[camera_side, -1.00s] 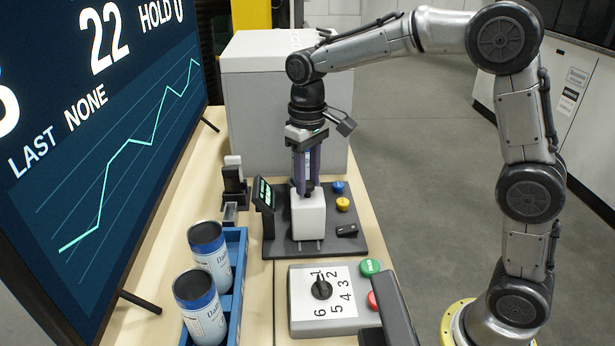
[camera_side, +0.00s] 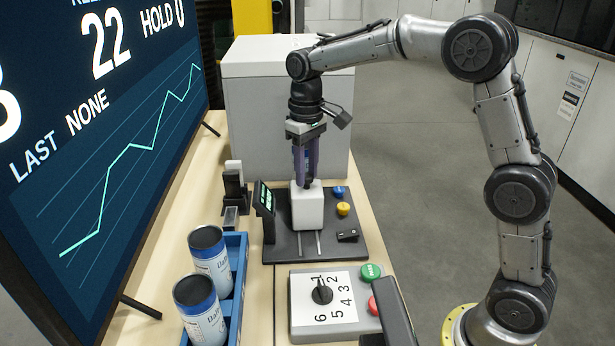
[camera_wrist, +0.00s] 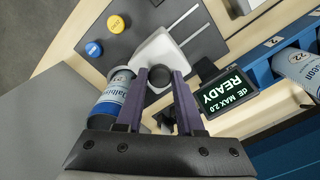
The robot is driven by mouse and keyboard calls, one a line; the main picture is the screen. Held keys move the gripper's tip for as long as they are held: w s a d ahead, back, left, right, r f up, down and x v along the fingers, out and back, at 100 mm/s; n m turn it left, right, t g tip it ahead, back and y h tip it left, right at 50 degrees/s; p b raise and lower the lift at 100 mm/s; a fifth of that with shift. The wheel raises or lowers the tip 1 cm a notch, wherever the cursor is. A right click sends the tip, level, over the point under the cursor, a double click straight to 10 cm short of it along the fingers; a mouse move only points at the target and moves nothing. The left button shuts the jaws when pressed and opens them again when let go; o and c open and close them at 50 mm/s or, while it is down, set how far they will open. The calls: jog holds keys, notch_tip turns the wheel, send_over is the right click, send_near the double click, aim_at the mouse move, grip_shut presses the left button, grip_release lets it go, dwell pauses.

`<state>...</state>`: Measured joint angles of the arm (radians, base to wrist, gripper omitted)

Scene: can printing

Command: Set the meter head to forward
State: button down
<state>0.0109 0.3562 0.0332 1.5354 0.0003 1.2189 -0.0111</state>
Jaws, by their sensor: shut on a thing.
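The meter head is a white block (camera_side: 307,208) on two rails of a dark base plate (camera_side: 343,249). It also shows beyond my fingertips in the wrist view (camera_wrist: 170,42). My gripper (camera_side: 306,184) points straight down with its purple fingers at the block's top. In the wrist view the fingers (camera_wrist: 160,78) close around a dark post on the head. A small screen (camera_wrist: 228,92) beside the head reads READY and MAX 2.0. Bare rail shows in front of the block in the side view.
A labelled can (camera_wrist: 114,97) stands close beside my fingers. Blue (camera_side: 338,191) and yellow (camera_side: 343,209) buttons sit right of the head. A dial panel (camera_side: 322,318) lies in front. Two cans (camera_side: 210,258) (camera_side: 201,312) stand in a blue rack. A large grey box (camera_side: 287,100) stands behind.

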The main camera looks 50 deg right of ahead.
jog(key=c, duration=0.5)
grip_release()
jog(key=shift+r, duration=0.15)
notch_tip(320, 180, up, 14)
jog(key=shift+f, duration=0.15)
dwell(0.4)
